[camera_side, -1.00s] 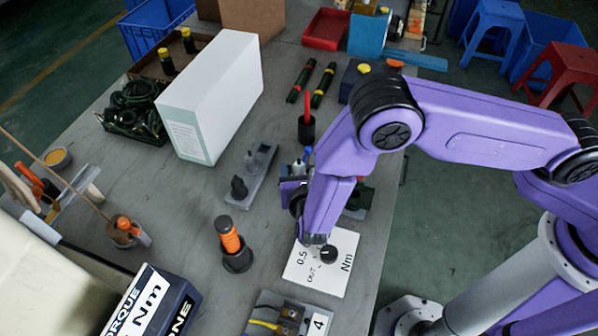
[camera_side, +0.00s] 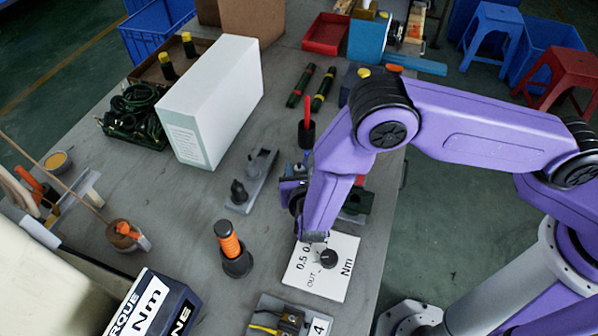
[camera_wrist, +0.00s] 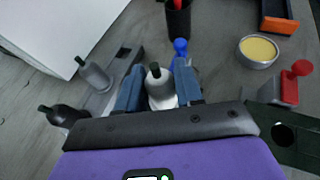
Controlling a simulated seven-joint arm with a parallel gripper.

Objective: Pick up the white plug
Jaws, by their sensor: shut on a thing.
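The white plug (camera_wrist: 157,85), pale with a dark tip, stands between the two blue fingers of my gripper (camera_wrist: 159,88) in the wrist view. The fingers are closed on its sides. In the side view my gripper (camera_side: 294,190) is mostly hidden behind my purple arm, and the plug cannot be made out clearly there.
A grey fixture (camera_side: 262,165) with a dark plug (camera_side: 238,191) lies left of my gripper. A black cup (camera_side: 306,134) with a red handle stands behind. A white dial plate (camera_side: 325,283) lies in front. A tall white box (camera_side: 225,95) stands back left.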

